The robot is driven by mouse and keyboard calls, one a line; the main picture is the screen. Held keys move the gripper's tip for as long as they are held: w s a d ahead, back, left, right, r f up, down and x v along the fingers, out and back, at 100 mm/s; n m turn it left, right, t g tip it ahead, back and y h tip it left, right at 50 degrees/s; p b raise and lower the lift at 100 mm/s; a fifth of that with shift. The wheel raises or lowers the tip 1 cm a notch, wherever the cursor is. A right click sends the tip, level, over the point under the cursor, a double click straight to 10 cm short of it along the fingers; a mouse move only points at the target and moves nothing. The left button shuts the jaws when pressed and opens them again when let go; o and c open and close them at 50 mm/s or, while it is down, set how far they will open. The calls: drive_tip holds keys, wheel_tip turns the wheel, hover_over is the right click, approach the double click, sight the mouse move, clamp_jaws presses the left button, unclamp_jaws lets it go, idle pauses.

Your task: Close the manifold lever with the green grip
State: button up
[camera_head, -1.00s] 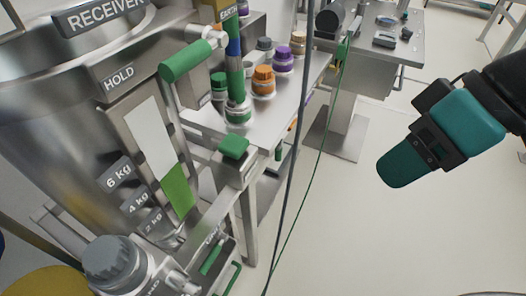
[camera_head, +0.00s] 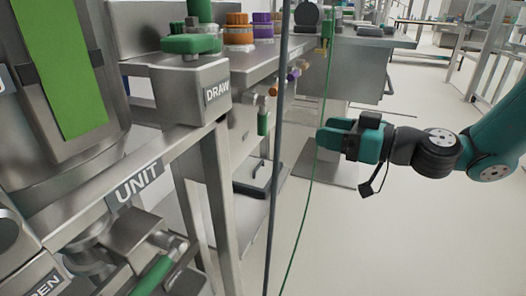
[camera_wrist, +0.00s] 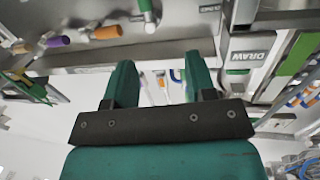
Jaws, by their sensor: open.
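Several levers with coloured grips stick out along the edge of the steel bench. The green grip (camera_head: 262,122) hangs down near the bench's near corner, and it also shows in the wrist view (camera_wrist: 146,8) at the top. An orange grip (camera_head: 293,75) and a purple grip are farther along the row. My gripper (camera_head: 328,136) is to the right of the green grip in the head view, apart from it, over open floor. In the wrist view its two teal fingers (camera_wrist: 158,72) are spread with nothing between them.
Another green-gripped lever (camera_head: 155,274) is at the lower left, by the UNIT label. A dark pole (camera_head: 279,150) and a thin green line stand between bench and gripper.

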wheel_tip(320, 180, down, 2)
drive_tip(key=w+d+t, duration=0.1)
drive_tip(key=p, duration=0.5)
approach(263, 118)
drive_tip(key=x, duration=0.7)
drive_tip(key=w+x, duration=0.1)
drive_tip(key=x, duration=0.2)
drive_tip(key=shift+w+a+f, duration=0.1)
drive_tip(key=shift+w+f, duration=0.05)
drive_tip(key=shift+f, duration=0.1)
drive_tip(key=shift+c, duration=0.3)
clamp_jaws()
